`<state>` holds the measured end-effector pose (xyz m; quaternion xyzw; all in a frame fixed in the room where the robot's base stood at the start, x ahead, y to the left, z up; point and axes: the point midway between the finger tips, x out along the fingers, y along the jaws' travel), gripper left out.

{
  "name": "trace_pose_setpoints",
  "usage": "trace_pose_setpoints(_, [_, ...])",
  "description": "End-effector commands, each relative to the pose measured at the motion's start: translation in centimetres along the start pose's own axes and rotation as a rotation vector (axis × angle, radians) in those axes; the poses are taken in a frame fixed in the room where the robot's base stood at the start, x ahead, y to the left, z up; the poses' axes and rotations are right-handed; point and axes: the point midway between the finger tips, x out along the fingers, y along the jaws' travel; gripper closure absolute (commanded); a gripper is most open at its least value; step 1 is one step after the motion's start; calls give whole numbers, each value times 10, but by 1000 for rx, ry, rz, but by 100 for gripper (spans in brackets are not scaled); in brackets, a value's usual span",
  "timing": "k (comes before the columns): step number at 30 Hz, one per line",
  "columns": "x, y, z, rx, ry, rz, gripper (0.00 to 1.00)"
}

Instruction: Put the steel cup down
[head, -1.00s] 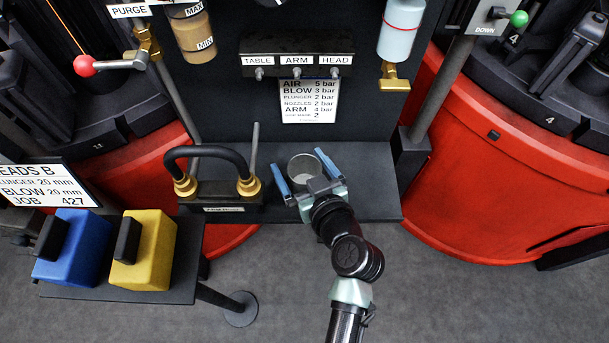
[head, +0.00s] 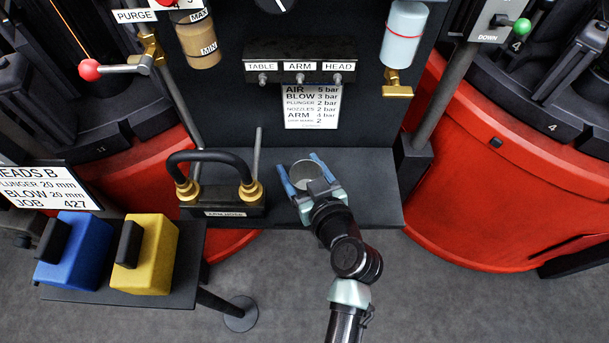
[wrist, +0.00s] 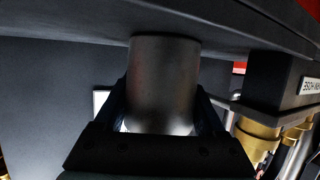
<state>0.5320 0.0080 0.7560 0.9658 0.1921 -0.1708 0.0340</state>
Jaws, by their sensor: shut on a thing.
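The steel cup (head: 307,176) is a grey open-topped cylinder over the dark shelf (head: 365,190), right of the hose block. In the wrist view the cup (wrist: 164,85) fills the middle. My gripper (head: 298,161) has its two blue fingers on either side of the cup and is shut on it. In the wrist view my gripper's dark fingers (wrist: 162,103) flank the cup's wall. One end of the cup meets the dark shelf surface in that view; I cannot tell for sure whether it bears on it.
A block with a black hose loop (head: 215,156) and brass fittings stands close left of the cup. Yellow (head: 147,255) and blue (head: 75,252) blocks sit on a lower stand at left. A dark post (head: 412,165) bounds the shelf's right. The shelf right of the cup is clear.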

Motion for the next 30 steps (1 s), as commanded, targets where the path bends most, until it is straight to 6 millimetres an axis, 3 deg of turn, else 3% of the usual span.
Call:
trace_pose_setpoints(5, [-6, 0, -17, -3, 3, 1, 86])
trace_pose_setpoints(12, [-23, 0, -64, -4, 5, 1, 86])
trace_pose_setpoints(18, [-32, 0, -90, -2, 3, 1, 86])
trace_pose_setpoints(24, [-36, 0, -91, 4, -3, 10, 86])
trace_pose_setpoints(30, [-51, -2, -56, 38, -25, 106, 86])
